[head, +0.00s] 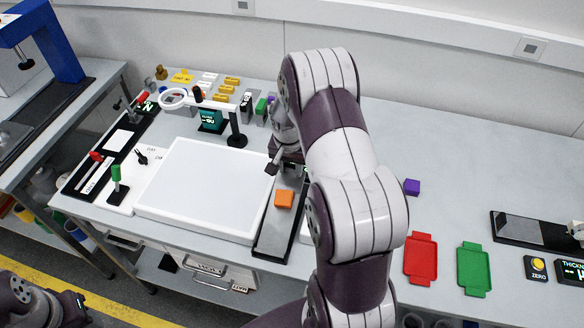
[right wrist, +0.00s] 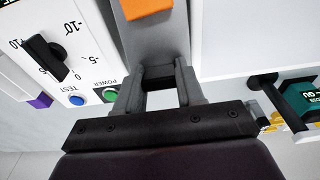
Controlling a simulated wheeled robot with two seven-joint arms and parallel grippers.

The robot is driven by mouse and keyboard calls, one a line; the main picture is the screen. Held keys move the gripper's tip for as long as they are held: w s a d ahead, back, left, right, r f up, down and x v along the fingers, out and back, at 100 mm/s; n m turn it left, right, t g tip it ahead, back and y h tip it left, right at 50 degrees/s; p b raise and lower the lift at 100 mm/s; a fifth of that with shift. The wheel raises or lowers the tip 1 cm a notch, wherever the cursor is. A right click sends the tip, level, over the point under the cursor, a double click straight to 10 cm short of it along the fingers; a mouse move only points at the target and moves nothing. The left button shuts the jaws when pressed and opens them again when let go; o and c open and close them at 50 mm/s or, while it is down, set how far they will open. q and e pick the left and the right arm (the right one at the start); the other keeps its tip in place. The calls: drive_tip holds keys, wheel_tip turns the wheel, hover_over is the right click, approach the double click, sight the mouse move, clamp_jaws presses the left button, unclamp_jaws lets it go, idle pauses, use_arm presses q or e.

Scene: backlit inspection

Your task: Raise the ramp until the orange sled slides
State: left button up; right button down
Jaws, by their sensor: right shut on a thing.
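The orange sled (head: 284,199) is a small block on the grey ramp (head: 276,230), a narrow strip beside the white light panel. In the right wrist view the sled (right wrist: 147,8) shows at the top edge, on the ramp's grey surface (right wrist: 155,45). My right gripper (right wrist: 160,92) is shut on the ramp's end, at a dark piece between the fingers. In the head view my right gripper (head: 285,165) is at the ramp's far end, partly hidden by my arm. How steep the ramp is, I cannot tell. My left gripper (head: 75,304) is at the lower left, away from the ramp.
The white light panel (head: 205,190) lies left of the ramp. A dial panel (right wrist: 70,60) with a black knob and buttons stands close beside it. A ring lamp (head: 173,98) is behind. A purple block (head: 412,187), red tray (head: 421,259) and green tray (head: 473,269) are right.

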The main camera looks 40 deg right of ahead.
drive_tip(key=shift+s+a+r, duration=0.25)
drive_tip(key=shift+a+r, duration=0.1)
drive_tip(key=shift+r, duration=0.35)
use_arm(q)
drive_tip(key=shift+s+a+r, duration=0.15)
drive_tip(key=shift+r, duration=0.2)
use_arm(e)
drive_tip(key=shift+f, duration=0.1)
drive_tip(key=c, duration=0.7)
unclamp_jaws()
use_arm(q)
wheel_tip(320, 180, down, 2)
drive_tip(key=shift+f+b, duration=0.1)
drive_tip(key=shift+b, duration=0.9)
use_arm(e)
drive_tip(key=r, duration=0.8)
drive_tip(key=s+a+r, duration=0.1)
drive_tip(key=r, duration=0.3)
drive_tip(key=shift+a+r, duration=0.1)
drive_tip(key=shift+r, duration=0.15)
